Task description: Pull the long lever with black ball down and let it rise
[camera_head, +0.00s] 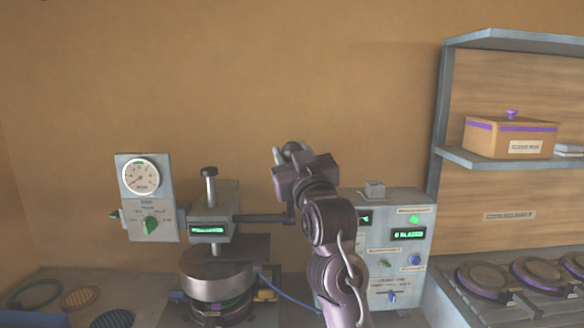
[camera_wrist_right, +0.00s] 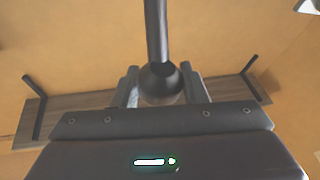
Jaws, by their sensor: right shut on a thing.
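The long lever (camera_head: 262,218) runs out to the right from the grey press head (camera_head: 212,198) and then meets my right gripper. Its rod also shows in the right wrist view (camera_wrist_right: 157,35), ending in the black ball (camera_wrist_right: 160,84). My right gripper (camera_head: 284,155) is shut on the black ball, with a finger on each side of it in the right wrist view (camera_wrist_right: 160,92). In the head view the gripper and wrist hide most of the ball. The round press plates (camera_head: 222,262) are below the press head. My left gripper is not in view.
A gauge panel (camera_head: 148,198) stands left of the press. A control box (camera_head: 405,250) with lit displays is just right of my arm. A shelf (camera_head: 500,165) with a lidded box (camera_head: 508,138) is at right. Round discs (camera_head: 487,278) lie below it.

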